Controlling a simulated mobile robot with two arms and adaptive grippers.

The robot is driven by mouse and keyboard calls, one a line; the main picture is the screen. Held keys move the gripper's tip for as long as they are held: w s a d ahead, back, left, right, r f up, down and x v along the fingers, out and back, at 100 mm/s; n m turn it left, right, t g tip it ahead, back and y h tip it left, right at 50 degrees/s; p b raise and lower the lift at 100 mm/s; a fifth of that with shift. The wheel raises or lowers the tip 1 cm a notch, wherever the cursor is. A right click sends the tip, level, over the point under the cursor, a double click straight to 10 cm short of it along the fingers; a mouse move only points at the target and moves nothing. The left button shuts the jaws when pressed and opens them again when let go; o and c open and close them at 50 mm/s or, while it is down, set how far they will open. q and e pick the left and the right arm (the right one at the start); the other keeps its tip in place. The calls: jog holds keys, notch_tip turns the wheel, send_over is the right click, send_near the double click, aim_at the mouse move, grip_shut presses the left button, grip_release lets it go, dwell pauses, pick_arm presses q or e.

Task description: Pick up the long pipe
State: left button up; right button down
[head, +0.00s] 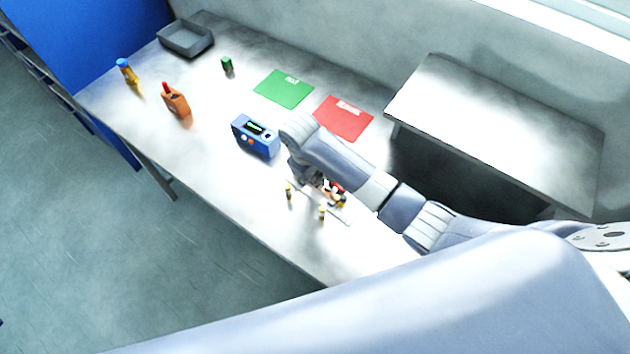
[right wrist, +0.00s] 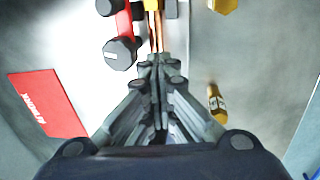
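A thin copper-coloured pipe (right wrist: 156,38) runs up the right wrist view from between my right fingertips, with a yellow piece near its far end. My right gripper (right wrist: 158,66) has its fingers drawn close together, and they appear shut on this pipe. The part of the pipe between and below the fingers is hidden. In the head view, my right gripper (head: 318,184) is low over the near part of the table, among small parts, and largely covered by my arm. The pipe cannot be made out there. My left gripper is not in view.
A red dumbbell-like part with dark ends (right wrist: 122,50) lies close left of the fingers; a yellow piece (right wrist: 216,103) stands to the right. The table also holds a blue meter (head: 256,137), red mat (head: 344,119), green mat (head: 284,89), orange bottle (head: 176,101) and grey bin (head: 187,50).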

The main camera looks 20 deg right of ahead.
aim_at(312, 193)
jog(key=b+v, duration=0.1)
jog(key=v, duration=0.3)
jog(key=shift+a+r, duration=0.1)
jog(key=s+a+b, duration=0.1)
jog(key=s+a, duration=0.9)
jog(key=a, duration=0.5)
jog(key=shift+a+r, duration=0.2)
jog(key=shift+c, duration=2.4)
grip_release()
